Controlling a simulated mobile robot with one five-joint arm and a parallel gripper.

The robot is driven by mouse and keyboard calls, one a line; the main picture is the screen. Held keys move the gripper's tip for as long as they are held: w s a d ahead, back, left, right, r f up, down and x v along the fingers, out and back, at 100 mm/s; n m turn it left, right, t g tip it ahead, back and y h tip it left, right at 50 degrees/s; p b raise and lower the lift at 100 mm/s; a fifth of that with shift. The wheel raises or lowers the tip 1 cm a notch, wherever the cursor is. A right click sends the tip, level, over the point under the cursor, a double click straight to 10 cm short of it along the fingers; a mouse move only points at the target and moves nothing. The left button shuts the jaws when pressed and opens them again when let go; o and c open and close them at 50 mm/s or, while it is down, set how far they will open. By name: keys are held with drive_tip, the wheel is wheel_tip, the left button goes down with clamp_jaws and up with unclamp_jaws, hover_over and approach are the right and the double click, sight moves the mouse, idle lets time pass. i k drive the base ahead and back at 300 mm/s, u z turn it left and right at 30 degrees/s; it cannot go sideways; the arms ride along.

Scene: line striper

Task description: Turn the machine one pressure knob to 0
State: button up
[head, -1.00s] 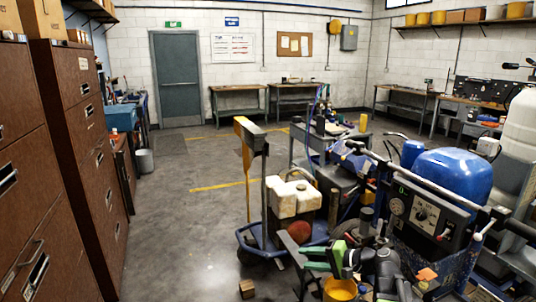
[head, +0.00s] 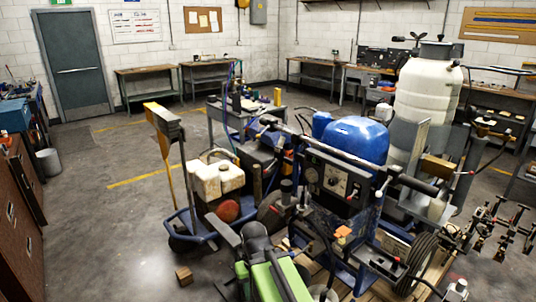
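A line-striping machine with a blue rounded cover (head: 357,139) stands right of centre in the head view. Its black control panel (head: 322,170) faces me. The panel carries a pale dial plate (head: 336,180) with a small dark knob on it, and a round dial (head: 311,175) to its left. The markings and the knob's setting are too small to read. I see no label saying machine one. A green and dark grey assembly (head: 272,280) at the bottom centre looks like my arm, below and left of the panel. I cannot make out its fingertips or their opening clearly. Nothing visibly touches the knob.
A blue cart with a cream canister (head: 217,178) stands left of the machine. A small wooden block (head: 184,276) lies on the floor. A large white tank (head: 424,105) stands behind to the right, and a wheel (head: 416,262) is at the front right. Floor at the left is open.

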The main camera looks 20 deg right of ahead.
sight(333, 181)
drive_tip(key=z, duration=0.1)
drive_tip(key=k, duration=0.45)
drive_tip(key=u, duration=0.65)
drive_tip(key=i, duration=0.8)
drive_tip(key=u, duration=0.65)
